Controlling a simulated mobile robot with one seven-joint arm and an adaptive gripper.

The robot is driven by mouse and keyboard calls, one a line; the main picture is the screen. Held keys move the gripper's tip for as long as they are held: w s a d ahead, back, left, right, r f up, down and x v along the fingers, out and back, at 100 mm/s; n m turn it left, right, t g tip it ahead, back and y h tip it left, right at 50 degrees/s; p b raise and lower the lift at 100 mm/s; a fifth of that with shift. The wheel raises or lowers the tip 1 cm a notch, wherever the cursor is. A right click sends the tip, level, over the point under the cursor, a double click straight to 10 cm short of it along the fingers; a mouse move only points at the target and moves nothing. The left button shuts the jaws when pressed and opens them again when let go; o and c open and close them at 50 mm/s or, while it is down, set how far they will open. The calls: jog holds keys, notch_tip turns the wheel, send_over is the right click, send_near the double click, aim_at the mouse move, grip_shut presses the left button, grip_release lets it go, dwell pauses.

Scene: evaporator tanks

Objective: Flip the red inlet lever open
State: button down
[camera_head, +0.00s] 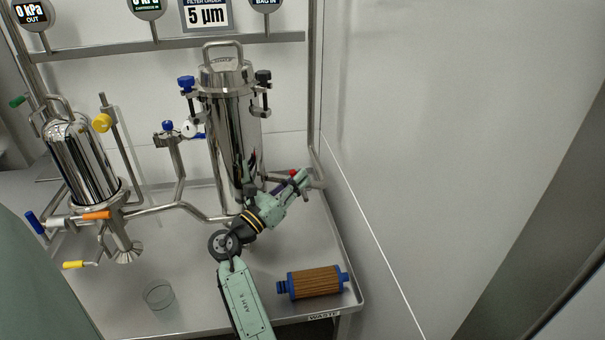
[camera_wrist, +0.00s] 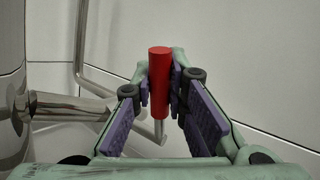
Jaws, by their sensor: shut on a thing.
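The red inlet lever (camera_wrist: 159,84) stands upright in the middle of the wrist view, with a thin metal rod below it. My gripper (camera_wrist: 160,92) has its purple-padded fingers on both sides of the red handle, shut on it. In the head view my gripper (camera_head: 299,180) is at the right side of the tall steel filter housing (camera_head: 228,130). Only a small red spot of the lever (camera_head: 293,172) shows there; my fingers hide the rest.
A brown filter cartridge with blue ends (camera_head: 313,283) lies at the table's front right. A clear glass (camera_head: 158,294) stands at the front left. A smaller steel tank (camera_head: 84,160) with orange, blue and yellow handles is at left. A wall (camera_head: 430,130) bounds the right.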

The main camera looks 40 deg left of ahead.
jog(key=shift+s+a, duration=0.1)
jog(key=c, duration=1.6)
grip_release()
jog(key=shift+o, duration=0.2)
jog(key=shift+s+f, duration=0.1)
jog(key=d+v, duration=0.1)
jog(key=v, duration=1)
jog(key=shift+s+a+f, duration=0.25)
jog(key=shift+s+a, duration=0.1)
jog(key=shift+a, duration=0.15)
jog(key=shift+c, duration=0.2)
